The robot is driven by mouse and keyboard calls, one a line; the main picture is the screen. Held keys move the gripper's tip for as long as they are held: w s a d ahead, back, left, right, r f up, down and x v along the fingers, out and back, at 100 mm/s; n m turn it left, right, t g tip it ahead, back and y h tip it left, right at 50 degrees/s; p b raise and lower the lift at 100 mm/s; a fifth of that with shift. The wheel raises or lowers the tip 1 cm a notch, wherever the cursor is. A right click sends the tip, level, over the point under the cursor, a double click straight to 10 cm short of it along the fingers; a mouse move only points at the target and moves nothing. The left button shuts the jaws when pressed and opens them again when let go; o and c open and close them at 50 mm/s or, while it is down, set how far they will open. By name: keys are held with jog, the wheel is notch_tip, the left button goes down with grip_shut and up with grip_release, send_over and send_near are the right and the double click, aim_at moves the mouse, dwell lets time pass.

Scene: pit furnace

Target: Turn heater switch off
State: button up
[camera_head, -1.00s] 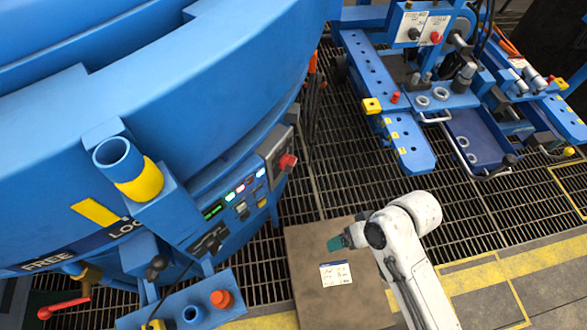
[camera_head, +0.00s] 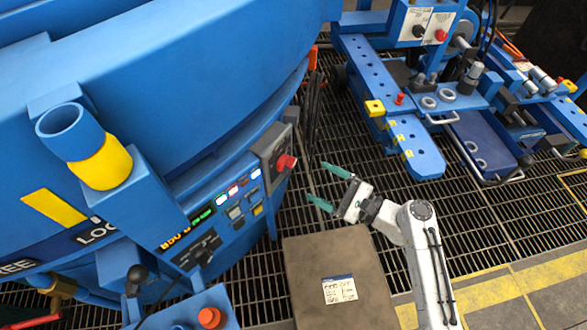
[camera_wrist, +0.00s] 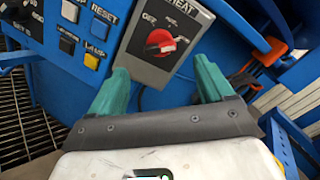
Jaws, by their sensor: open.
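The heater switch is a red rotary knob (camera_head: 287,162) on a grey plate (camera_head: 271,150) at the right end of the blue furnace's control panel. In the wrist view the knob (camera_wrist: 160,42) sits under lettering that reads "HEAT"; its smaller position marks are hard to read. My gripper (camera_head: 318,183) is open and empty, its two green fingers pointing left toward the knob, with a gap between. In the wrist view my gripper (camera_wrist: 160,70) has one finger on either side below the knob, not touching it.
Lit indicators and buttons (camera_head: 240,205) lie left of the switch. A blue tube with a yellow band (camera_head: 101,163) projects from the furnace. A brown board with a paper label (camera_head: 338,262) lies on the grating below my arm. A blue cart (camera_head: 430,160) stands at the right.

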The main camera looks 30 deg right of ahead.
aim_at(291, 168)
jog(key=x, duration=0.9)
jog(key=shift+f, duration=0.1)
jog(key=shift+s, duration=0.1)
jog(key=c, duration=1)
